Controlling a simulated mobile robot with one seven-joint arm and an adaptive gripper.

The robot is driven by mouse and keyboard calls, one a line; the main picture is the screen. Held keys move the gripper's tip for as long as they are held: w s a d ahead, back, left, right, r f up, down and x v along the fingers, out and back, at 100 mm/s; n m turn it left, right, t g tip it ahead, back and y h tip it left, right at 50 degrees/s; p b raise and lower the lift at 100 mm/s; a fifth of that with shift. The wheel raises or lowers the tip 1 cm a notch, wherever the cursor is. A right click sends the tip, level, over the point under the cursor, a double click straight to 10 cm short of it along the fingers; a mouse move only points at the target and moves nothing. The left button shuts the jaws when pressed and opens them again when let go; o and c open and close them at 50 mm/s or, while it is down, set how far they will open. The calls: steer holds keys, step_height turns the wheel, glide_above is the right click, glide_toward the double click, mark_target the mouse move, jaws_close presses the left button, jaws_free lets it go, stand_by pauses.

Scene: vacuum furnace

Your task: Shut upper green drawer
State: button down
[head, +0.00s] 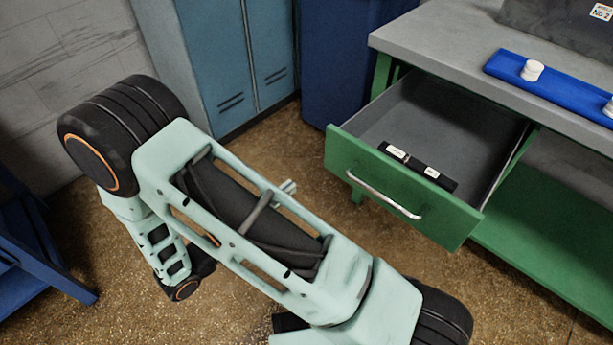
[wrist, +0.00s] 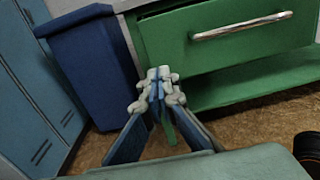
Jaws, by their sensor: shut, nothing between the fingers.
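The upper green drawer (head: 400,187) is pulled well out from under the grey worktop in the head view. Its silver bar handle (head: 384,195) is on the front panel, and a black strip with white labels (head: 418,167) lies inside. In the wrist view the drawer front (wrist: 225,42) and its handle (wrist: 243,26) are at the upper right.
A grey worktop (head: 437,45) carries a blue tray (head: 550,88) with white round pieces. A green lower shelf (head: 540,235) is below. A dark blue bin (head: 340,60) and blue lockers (head: 235,60) stand behind. Brown floor (head: 300,150) lies open before the drawer.

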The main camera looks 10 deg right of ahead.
mark_target(332, 152)
steer(key=x, duration=0.4)
steer(key=b+x, duration=0.1)
steer(key=x, duration=0.3)
steer(key=b+x, duration=0.1)
steer(key=x, duration=0.3)
steer(key=shift+w+f, duration=0.3)
steer(key=shift+f, duration=0.05)
steer(key=shift+w+d, duration=0.4)
steer(key=shift+d, duration=0.05)
steer(key=x, duration=1.6)
steer(key=b+x, duration=0.1)
steer(key=x, duration=1.5)
steer(key=shift+w, duration=0.45)
steer(key=shift+w+d, duration=0.25)
steer(key=shift+d, duration=0.05)
steer(key=shift+r, duration=0.15)
steer(key=shift+d, duration=0.1)
